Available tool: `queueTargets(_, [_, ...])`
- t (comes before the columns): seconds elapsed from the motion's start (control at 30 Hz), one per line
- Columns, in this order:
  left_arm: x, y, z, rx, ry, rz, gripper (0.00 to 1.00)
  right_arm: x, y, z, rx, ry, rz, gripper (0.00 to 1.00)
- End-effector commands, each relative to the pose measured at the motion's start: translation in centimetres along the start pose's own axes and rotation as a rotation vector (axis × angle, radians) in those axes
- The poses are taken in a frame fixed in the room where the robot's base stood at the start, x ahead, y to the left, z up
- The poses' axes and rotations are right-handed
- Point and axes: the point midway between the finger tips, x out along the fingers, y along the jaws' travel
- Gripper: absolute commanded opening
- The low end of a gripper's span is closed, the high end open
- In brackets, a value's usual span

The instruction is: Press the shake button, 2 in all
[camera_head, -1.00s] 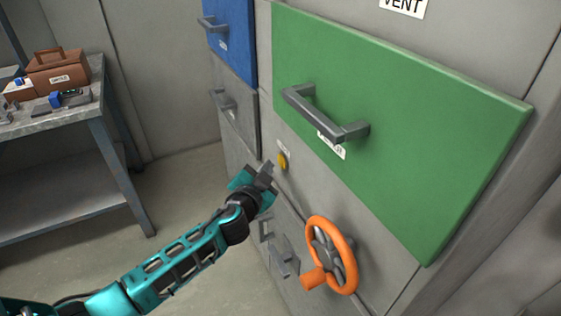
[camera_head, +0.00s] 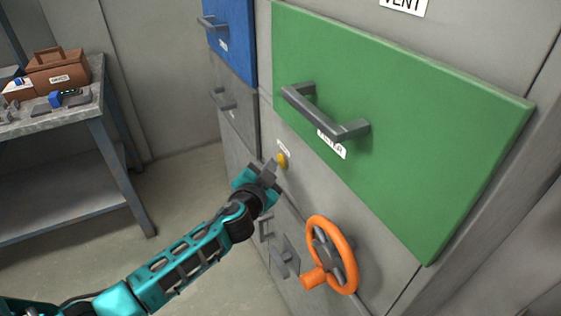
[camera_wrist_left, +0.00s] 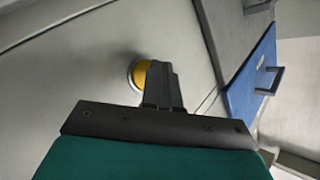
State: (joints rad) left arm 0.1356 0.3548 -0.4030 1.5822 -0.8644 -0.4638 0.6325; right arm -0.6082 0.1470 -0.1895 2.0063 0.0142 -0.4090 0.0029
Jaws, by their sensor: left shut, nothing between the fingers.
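The yellow round button (camera_head: 282,160) sits on the grey cabinet front, below the green door and under a small white label (camera_head: 284,148) too small to read. In the left wrist view the button (camera_wrist_left: 138,70) shows in its metal ring, partly hidden behind the fingers. My left gripper (camera_head: 271,165) is shut and empty, its tips right at the button. In the left wrist view the fingertips (camera_wrist_left: 158,68) overlap the button's right side; I cannot tell whether they touch it. My right gripper is not in view.
A green door (camera_head: 400,120) with a grey handle (camera_head: 325,115) is above right. An orange handwheel (camera_head: 331,255) stands out below right. A blue door (camera_head: 230,38) is at upper left. A workbench (camera_head: 85,115) with a brown toolbox (camera_head: 58,72) stands at far left.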

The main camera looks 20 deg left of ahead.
Motion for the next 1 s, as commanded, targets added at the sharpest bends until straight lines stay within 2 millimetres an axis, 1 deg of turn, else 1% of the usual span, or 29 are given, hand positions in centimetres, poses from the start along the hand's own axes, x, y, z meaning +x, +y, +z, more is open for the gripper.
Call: queueTargets(1.0, [0.60, 0.43, -0.48, 0.000, 0.001, 0.000, 0.00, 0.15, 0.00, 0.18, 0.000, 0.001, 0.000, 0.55])
